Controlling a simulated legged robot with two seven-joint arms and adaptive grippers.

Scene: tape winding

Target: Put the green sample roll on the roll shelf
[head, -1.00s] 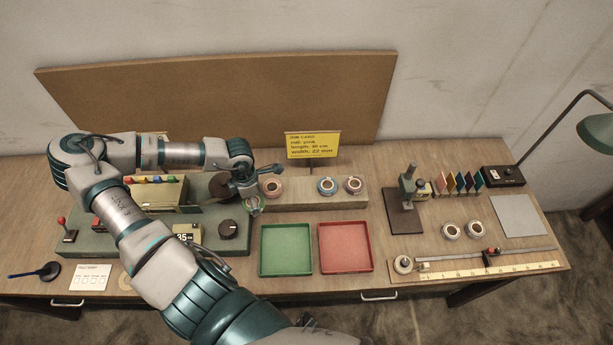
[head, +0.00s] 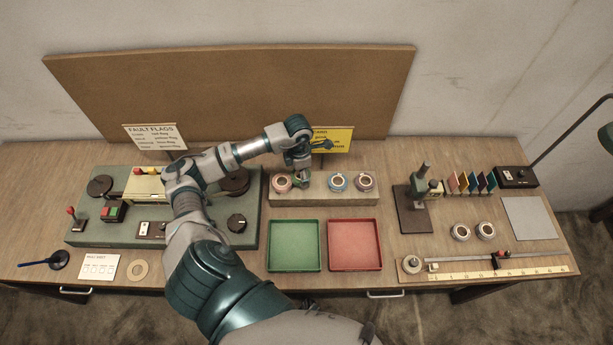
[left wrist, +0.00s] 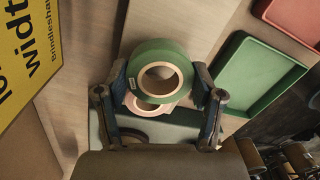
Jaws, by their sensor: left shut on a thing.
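The green sample roll (left wrist: 158,47) is pinched between the two fingers of my left gripper (left wrist: 162,88) in the left wrist view. In the head view my left gripper (head: 301,172) points down over the left part of the roll shelf (head: 325,198), a long pale wooden block. The green roll shows there only as a small bit of green, mostly hidden. A pink roll (head: 281,183) is close on its left; it also shows partly behind the green roll in the left wrist view (left wrist: 150,107). I cannot tell whether the green roll touches the shelf. My right gripper is not in view.
A blue roll (head: 338,181) and a mauve roll (head: 365,181) are on the shelf to the right. A green tray (head: 294,267) and a red tray (head: 355,267) lie in front. A yellow job card (head: 340,141) stands behind, partly covered by my arm.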

